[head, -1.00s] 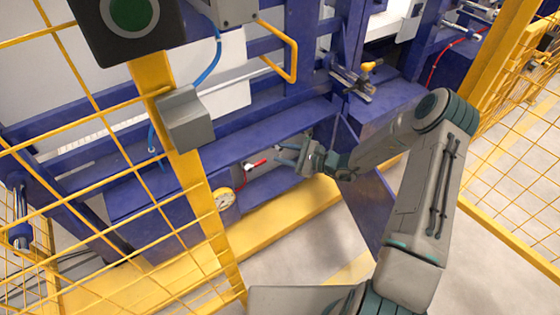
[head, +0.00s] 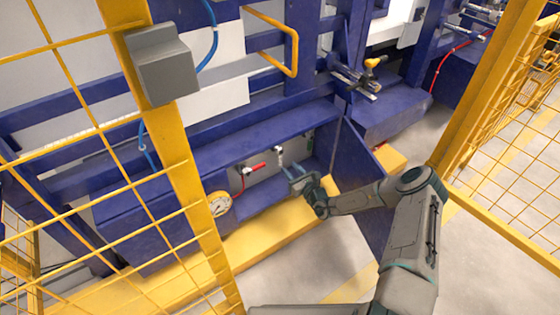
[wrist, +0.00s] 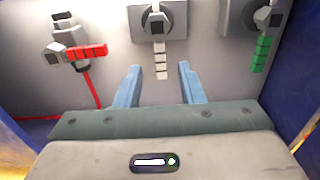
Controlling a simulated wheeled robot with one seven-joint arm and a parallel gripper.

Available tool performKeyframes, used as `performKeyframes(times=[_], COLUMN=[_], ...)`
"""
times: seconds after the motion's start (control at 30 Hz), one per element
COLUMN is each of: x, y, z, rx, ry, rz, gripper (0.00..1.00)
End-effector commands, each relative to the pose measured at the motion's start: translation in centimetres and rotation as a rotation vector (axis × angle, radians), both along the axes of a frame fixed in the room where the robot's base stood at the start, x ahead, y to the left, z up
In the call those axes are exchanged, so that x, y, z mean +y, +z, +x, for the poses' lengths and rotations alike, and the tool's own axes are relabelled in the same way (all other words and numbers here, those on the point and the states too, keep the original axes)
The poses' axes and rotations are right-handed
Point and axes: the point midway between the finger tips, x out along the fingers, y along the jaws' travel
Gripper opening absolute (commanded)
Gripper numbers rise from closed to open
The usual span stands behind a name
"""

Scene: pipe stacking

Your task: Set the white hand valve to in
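The white hand valve (wrist: 160,57) is in the upper middle of the wrist view, its pale segmented handle hanging straight down from a grey square body. In the wrist view, the handle's lower end lies between the fingertips in the picture; I see no contact. In the head view, my gripper (head: 290,170) is beside and slightly below the valve. The exact depth gap is unclear.
A red-handled valve (wrist: 88,52) is left, its handle pointing sideways with a red hose below. A green-handled valve (wrist: 261,52) is right, handle down. A blue side wall (wrist: 305,70) stands close on the right. A gauge (head: 219,204) and yellow fence post (head: 190,175) are left.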

Motion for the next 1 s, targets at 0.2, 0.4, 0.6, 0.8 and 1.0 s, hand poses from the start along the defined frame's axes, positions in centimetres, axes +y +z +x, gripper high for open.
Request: performKeyframes(times=[0.2,0.4,0.6,0.8,1.0], x=[2.6,4.0,4.5,4.5,4.5], y=[-0.4,-0.2,0.0,0.0,0.0], z=[3.8,6.0,6.7,6.7,6.6], rx=[-0.002,-0.001,0.001,0.001,0.001], ry=[0.001,0.002,0.001,0.001,0.002], rz=[-0.001,0.001,-0.001,0.0,0.0], gripper=[0.35,0.35,0.35,0.35,0.0])
